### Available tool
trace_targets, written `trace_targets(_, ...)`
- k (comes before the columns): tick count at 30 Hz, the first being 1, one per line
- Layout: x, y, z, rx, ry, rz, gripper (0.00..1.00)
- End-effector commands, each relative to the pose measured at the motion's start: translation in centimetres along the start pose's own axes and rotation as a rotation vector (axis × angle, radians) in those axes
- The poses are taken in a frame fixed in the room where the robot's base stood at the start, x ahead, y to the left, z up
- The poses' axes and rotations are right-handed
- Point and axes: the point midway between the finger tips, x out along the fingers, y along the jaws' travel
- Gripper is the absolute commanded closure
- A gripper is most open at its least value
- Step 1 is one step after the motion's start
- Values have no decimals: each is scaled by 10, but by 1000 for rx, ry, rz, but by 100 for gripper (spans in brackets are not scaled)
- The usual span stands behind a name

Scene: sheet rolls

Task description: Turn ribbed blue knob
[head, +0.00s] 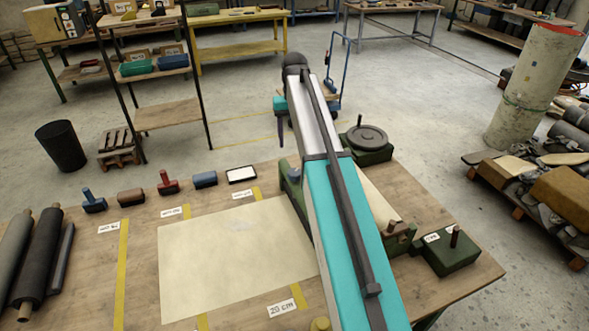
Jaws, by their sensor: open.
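A small blue-grey round part (294,174) sits on a green bracket (290,190) at the left edge of my arm. It may be the blue knob, but its ribs are too small to make out and my arm covers part of it. My arm reaches away over the bench. My gripper (282,134) shows only as a narrow dark finger left of the arm, beyond the bench's back edge in the picture and above the blue-grey part. The other finger is hidden. My gripper is open and apart from the part.
A pale sheet (235,250) lies on the wooden bench (140,285). Dark rolls (40,260) lie at left. Several small tools line the back, including a red one (167,184). A dark handwheel (367,138) and a green box (450,252) stand right of my arm.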

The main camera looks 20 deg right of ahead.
Motion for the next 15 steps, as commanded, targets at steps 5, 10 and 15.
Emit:
trace_targets(5, 6, 0, 0, 0, 0, 0, 40)
trace_targets(10, 20, 0, 0, 0, 0, 0, 40)
trace_targets(15, 39, 0, 0, -1, -1, 0, 40)
